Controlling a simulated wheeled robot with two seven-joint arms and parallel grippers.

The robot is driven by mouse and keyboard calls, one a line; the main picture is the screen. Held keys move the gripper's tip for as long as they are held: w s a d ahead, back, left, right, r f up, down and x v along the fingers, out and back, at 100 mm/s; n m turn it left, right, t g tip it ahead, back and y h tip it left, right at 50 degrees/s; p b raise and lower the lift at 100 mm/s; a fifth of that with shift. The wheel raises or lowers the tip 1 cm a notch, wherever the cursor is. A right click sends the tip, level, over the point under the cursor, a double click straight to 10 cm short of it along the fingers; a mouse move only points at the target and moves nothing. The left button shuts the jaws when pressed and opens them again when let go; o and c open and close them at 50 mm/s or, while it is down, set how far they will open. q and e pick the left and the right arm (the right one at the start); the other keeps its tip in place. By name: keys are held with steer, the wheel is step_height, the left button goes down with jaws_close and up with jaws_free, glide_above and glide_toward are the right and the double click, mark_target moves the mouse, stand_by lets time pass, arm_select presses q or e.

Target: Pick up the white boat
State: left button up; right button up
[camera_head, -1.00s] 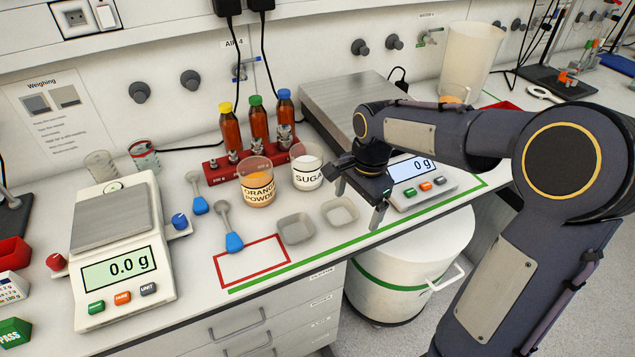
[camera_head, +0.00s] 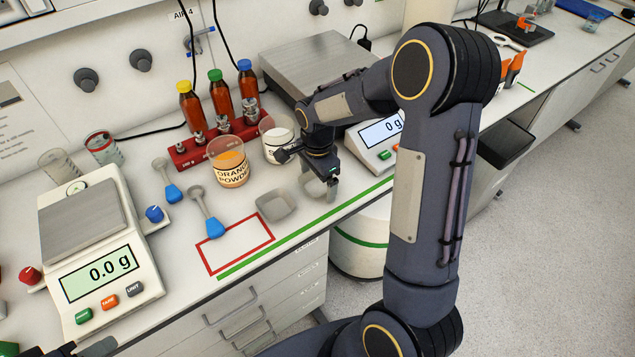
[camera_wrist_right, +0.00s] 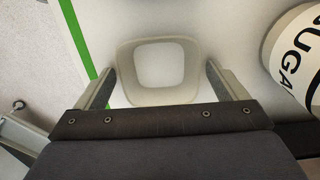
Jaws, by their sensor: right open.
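The white boat (camera_head: 307,184) is a small shallow square dish on the bench, partly hidden by my right gripper in the head view. In the right wrist view the white boat (camera_wrist_right: 158,66) lies between the two fingers, with its near rim close to the palm side. My right gripper (camera_head: 318,180) is open over the boat, one finger on each side. In the wrist view the right gripper (camera_wrist_right: 161,82) shows gaps between its fingers and the rim, so it holds nothing.
A grey boat (camera_head: 276,205) sits left of the white one. The sugar beaker (camera_head: 277,146) stands close behind, with the orange powder beaker (camera_head: 229,168) to its left. A large scale (camera_head: 380,131) is to the right. The green line (camera_head: 250,262) runs along the bench's front edge.

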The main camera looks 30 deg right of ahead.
steer(key=c, duration=0.9)
steer(key=shift+r, duration=0.1)
steer(key=shift+c, duration=0.2)
